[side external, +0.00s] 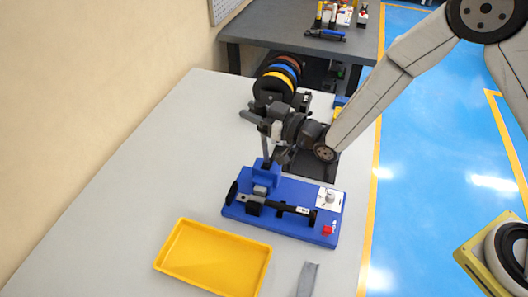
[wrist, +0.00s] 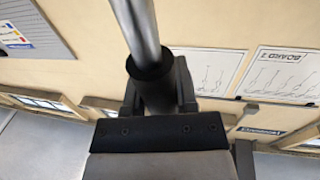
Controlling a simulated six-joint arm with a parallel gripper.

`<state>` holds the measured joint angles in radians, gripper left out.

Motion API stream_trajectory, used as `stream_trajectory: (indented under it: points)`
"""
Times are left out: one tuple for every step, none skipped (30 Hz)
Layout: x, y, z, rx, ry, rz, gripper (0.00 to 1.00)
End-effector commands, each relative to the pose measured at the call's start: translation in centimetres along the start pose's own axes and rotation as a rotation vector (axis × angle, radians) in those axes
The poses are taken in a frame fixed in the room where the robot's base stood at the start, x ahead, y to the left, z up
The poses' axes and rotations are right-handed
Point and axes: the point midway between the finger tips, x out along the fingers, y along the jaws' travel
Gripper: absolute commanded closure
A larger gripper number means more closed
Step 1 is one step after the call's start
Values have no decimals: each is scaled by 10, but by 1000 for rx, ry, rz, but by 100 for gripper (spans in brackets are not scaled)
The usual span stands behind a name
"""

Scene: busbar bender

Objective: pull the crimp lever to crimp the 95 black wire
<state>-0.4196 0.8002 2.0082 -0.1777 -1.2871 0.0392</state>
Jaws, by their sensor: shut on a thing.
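The blue crimping tool (side external: 283,226) sits on the white table. Its crimp lever (side external: 266,147) rises as a thin grey rod, close to upright, from the tool's rear left. My gripper (side external: 275,129) is at the upper part of the lever, above the tool. In the wrist view, my gripper (wrist: 158,92) is shut around the black grip of the lever (wrist: 143,30), whose bright metal rod runs up out of the picture. The black wire (side external: 284,207) lies across the top of the tool, with its left part in the grey die area. The lever's top is partly hidden by my gripper.
A yellow tray (side external: 213,258) lies in front left of the tool. A grey strip (side external: 307,280) lies at the front. Coloured wire spools (side external: 277,80) stand behind my gripper. A dark bench (side external: 275,32) is at the back. The table's left side is clear.

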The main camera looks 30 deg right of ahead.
Motion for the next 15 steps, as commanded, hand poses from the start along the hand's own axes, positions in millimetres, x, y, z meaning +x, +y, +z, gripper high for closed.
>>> stream_trajectory:
  points:
    - [-3,0,0,3,13,0,100]
    - [-4,1,0,5,22,0,100]
    - [-7,1,0,8,36,0,100]
    - [-8,2,-1,10,48,1,100]
    - [-11,2,-1,12,59,1,100]
    - [-14,3,-1,16,76,2,100]
    - [-16,3,-2,18,90,2,100]
    - [-18,4,-2,21,105,2,100]
    - [-21,4,-2,25,125,3,100]
    - [-24,5,-2,28,139,3,100]
    - [-26,5,-2,31,154,4,100]
    - [-30,6,-3,36,175,4,100]
    - [-32,6,-3,39,192,4,100]
    - [-35,7,-3,43,208,5,100]
    - [-39,8,-3,47,229,5,100]
